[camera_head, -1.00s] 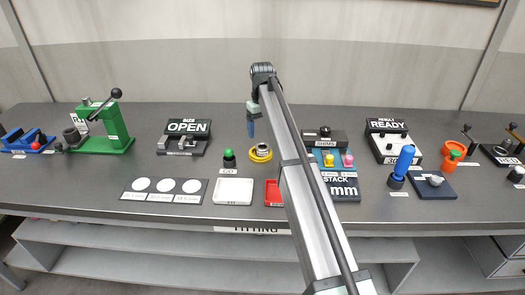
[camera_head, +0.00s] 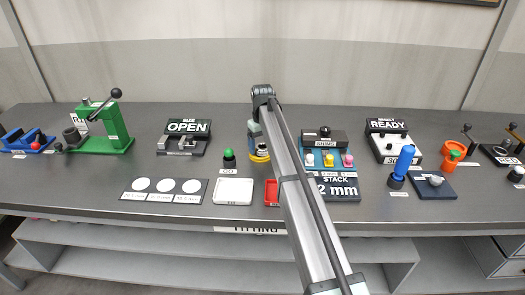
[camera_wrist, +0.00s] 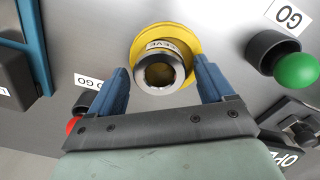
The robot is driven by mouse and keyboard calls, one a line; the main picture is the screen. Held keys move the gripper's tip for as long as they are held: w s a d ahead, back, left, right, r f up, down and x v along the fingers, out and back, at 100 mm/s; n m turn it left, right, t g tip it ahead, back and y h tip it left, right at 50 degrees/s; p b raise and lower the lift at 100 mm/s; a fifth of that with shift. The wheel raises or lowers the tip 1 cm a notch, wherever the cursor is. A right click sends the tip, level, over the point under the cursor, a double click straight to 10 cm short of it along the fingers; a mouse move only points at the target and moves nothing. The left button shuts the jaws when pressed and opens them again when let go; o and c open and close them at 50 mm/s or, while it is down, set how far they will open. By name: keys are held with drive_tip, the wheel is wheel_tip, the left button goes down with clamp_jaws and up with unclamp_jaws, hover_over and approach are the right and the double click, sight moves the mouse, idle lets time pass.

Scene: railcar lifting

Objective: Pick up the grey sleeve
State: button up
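The grey sleeve (camera_wrist: 160,71) is a short metallic ring with a dark bore, seated in a round yellow holder (camera_wrist: 136,47) with a label reading "EVE" in part. My gripper (camera_wrist: 163,70) is open, with one blue finger on each side of the sleeve in the wrist view. I cannot tell whether either finger touches it. In the head view the yellow holder (camera_head: 261,158) shows below my gripper (camera_head: 256,147), and the sleeve is hidden behind the gripper and arm.
A green GO button (camera_head: 229,156) stands just left of the holder. A white tray (camera_head: 233,198) and a red tray (camera_head: 271,199) lie in front. The blue stack unit (camera_head: 318,170) stands right, close to my arm. The bench is bare behind the holder.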

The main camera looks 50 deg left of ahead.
drive_tip(key=c, duration=1.3)
drive_tip(key=shift+r, duration=0.15)
